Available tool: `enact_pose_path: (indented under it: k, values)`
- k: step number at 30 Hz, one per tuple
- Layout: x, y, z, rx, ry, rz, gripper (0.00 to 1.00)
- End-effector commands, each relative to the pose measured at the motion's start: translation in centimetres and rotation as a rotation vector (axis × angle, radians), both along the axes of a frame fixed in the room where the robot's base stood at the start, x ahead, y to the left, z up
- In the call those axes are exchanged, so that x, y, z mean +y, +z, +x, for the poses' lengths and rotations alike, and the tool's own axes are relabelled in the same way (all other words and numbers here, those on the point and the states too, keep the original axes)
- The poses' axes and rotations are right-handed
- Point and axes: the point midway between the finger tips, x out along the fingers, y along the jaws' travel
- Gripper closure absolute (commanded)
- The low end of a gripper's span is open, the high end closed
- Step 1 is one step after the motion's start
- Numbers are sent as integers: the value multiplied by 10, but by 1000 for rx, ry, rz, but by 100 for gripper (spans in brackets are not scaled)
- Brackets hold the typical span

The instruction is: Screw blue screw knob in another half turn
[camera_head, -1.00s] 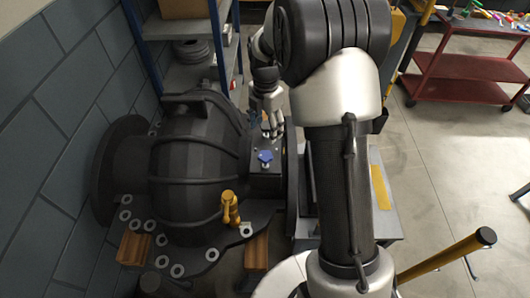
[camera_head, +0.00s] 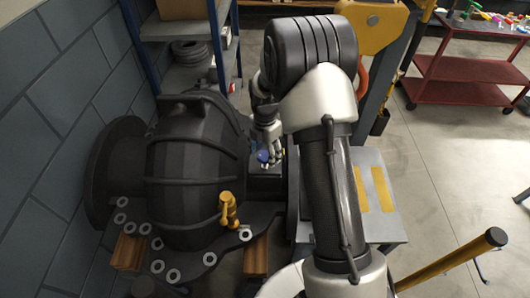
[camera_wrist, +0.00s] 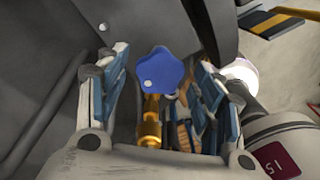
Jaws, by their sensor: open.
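The blue screw knob (camera_wrist: 158,73) shows in the wrist view between the spread fingers of my gripper (camera_wrist: 160,95), apart from both of them as far as I can see. In the head view, my gripper (camera_head: 270,153) is over the dark block on the casing's right side, and the blue knob (camera_head: 263,156) shows beside the fingers, partly covered. My gripper is open and holds nothing. The dark casing (camera_head: 195,165) stands at the left with its ribbed dome.
A yellow fitting (camera_head: 229,208) stands on the casing's flange, near several pale rings. Wooden blocks (camera_head: 256,256) are under the flange. A shelf with a tyre (camera_head: 190,50) is behind. A red cart (camera_head: 470,75) stands at the back right, with clear floor before it.

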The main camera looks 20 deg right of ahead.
Motion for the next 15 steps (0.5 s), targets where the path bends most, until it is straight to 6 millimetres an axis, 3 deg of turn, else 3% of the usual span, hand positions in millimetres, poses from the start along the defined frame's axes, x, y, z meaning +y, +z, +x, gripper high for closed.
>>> enact_pose_path:
  k: [15]
  values:
    - [0,0,0,0,0,0,70]
